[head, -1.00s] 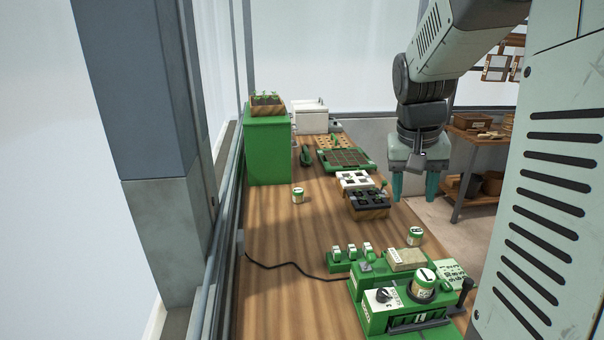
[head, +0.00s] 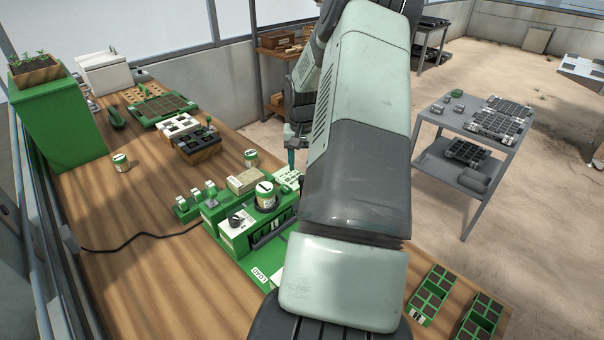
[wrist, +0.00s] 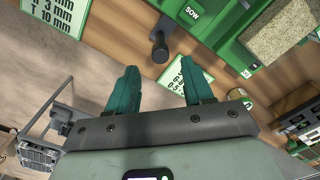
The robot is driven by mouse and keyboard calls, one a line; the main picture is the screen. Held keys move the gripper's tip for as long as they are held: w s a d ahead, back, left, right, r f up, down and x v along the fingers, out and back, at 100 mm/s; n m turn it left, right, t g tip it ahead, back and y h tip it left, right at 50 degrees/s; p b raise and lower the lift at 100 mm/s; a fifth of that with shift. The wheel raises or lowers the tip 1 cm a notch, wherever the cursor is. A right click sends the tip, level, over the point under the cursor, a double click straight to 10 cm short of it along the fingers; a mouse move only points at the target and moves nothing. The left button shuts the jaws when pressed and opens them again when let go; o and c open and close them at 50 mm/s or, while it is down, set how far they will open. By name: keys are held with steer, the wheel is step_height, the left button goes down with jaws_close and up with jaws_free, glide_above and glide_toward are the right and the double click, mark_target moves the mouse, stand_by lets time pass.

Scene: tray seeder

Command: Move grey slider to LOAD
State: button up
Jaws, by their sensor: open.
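The green seeder (head: 232,238) stands on the near part of the wooden bench, and its green body also shows at the top of the wrist view (wrist: 228,52). A SOW label is on it there. A dark grey handle with a round knob (wrist: 160,52) sticks out from its side; it may be the grey slider, but I cannot be sure. My gripper (wrist: 158,75) is open and empty, with teal fingers either side of the handle's line and apart from it. In the head view one teal fingertip (head: 291,160) shows beside the seeder; my arm hides part of the machine.
A white label plate (head: 262,274) lies at the seeder's front, its text unclear. A lidded pot (head: 265,195) and a tan block (head: 243,181) sit on the seeder. Small switches (head: 196,200) stand left. Another pot (head: 251,158) stands behind.

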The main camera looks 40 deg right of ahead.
steer(key=shift+f, duration=2.3)
jaws_close()
